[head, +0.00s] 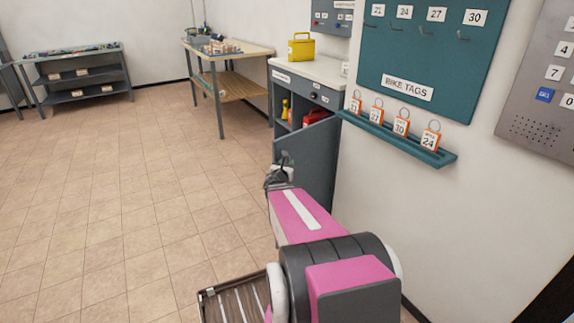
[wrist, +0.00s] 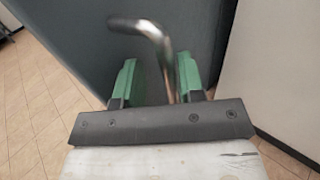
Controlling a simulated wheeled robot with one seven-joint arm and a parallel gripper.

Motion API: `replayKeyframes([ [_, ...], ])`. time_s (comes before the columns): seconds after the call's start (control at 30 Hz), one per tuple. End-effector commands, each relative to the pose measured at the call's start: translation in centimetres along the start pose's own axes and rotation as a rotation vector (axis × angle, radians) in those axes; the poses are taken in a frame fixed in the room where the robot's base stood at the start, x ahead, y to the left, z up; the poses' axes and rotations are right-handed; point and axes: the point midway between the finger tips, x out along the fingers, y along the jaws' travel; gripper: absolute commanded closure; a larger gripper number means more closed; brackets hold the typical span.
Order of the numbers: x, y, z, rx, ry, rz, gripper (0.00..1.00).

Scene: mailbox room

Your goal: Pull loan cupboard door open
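The loan cupboard (head: 281,93) is grey with a pale top and stands against the right wall. Its dark grey door (head: 318,160) stands partly open, swung out toward me, and shows in the wrist view (wrist: 85,35) as a dark panel. The metal handle (wrist: 167,60) is a bent bar on the door. My gripper (head: 279,174) is at the door's handle side. In the wrist view its green fingers (wrist: 157,80) stand apart on either side of the handle bar, with a clear gap on the left. The right finger is close to the bar; contact cannot be told.
Inside the cupboard are a yellow bottle (head: 285,110) and a red item (head: 316,117). A yellow box (head: 301,48) stands on top. A teal tag shelf (head: 390,140) juts from the right wall near my arm. The tiled floor (head: 130,200) to the left is clear.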

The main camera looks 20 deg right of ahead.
Motion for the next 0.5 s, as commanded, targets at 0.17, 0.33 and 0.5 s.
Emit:
replayKeyframes([
  [0.17,-3.0,-0.1,0.2,0.0,0.001,0.002,0.64],
  [0.33,-6.3,-0.1,0.1,0.0,0.002,0.002,0.64],
  [0.5,-8.9,-0.1,0.1,0.001,0.001,0.002,0.64],
])
